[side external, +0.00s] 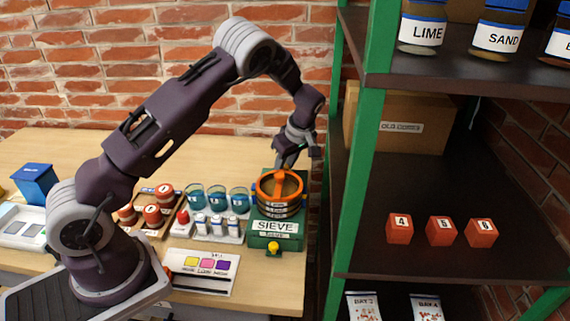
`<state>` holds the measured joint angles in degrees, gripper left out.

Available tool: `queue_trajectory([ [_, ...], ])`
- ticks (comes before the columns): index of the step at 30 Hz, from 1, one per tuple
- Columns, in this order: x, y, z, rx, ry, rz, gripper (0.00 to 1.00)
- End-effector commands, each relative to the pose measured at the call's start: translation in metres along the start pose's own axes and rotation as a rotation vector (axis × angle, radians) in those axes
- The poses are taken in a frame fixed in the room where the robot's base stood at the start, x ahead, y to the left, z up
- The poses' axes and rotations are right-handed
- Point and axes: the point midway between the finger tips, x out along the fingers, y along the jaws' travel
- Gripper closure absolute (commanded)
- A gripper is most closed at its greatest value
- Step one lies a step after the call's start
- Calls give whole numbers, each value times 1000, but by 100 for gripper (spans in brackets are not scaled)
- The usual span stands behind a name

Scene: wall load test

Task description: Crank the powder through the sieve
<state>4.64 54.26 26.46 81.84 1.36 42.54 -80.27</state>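The sieve stands on the right part of the wooden table, near the shelf. It has a green base (277,231) labelled SIEVE and a round stack of rings with an orange rim (262,200). An orange crank bar (279,184) crosses its top. A yellow knob (273,249) is on the base's front. My gripper (288,163) points down at the back edge of the sieve's top, close to the crank. I cannot tell whether it touches the crank or whether its fingers are open. Powder inside the sieve cannot be made out.
Blue-tinted beakers (217,197), small white bottles (217,226) and a tray of red-capped jars (152,214) stand left of the sieve. A card with coloured squares (203,270) lies in front. A green-posted shelf (352,170) rises close on the right, holding numbered red blocks (440,231).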

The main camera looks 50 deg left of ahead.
Motion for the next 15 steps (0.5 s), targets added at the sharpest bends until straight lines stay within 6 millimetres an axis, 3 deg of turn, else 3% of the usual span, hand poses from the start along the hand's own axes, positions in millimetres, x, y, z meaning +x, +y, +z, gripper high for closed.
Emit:
queue_trajectory([
  [1, 0, 0, 0, 0, 0, 1, 88],
  [3, 0, 0, 0, 0, 0, 1, 100],
  [15, -1, 0, 1, 65, -2, 28, 100],
])
